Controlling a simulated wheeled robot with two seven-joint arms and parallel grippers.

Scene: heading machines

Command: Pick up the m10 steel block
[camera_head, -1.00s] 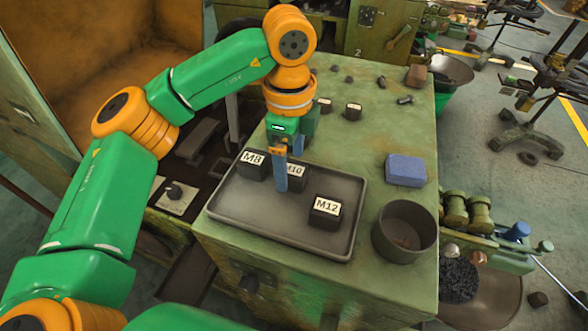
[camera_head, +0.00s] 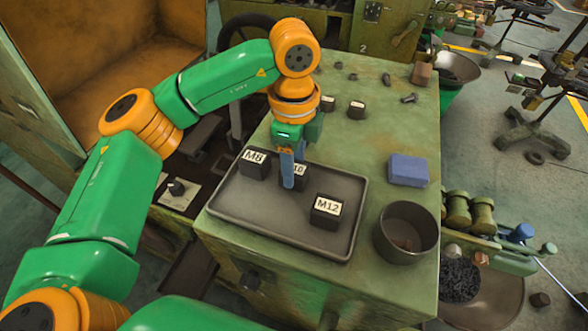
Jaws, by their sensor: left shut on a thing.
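The M10 steel block (camera_head: 298,171) is a small dark block with a white label on top, in the middle of the grey tray (camera_head: 270,224). My left gripper (camera_head: 289,178) points down with its blue fingers shut on this block. The fingers hide the left part of its label. I cannot tell whether the block touches the tray floor. The M8 block (camera_head: 254,164) stands to its left and the M12 block (camera_head: 326,211) to its right and nearer. My right gripper is not in view.
A dark round bowl (camera_head: 405,233) and a blue block (camera_head: 408,170) stand right of the tray on the green bench top (camera_head: 372,135). Two more labelled dark blocks, one of them here (camera_head: 357,109), and small metal pieces lie at the back.

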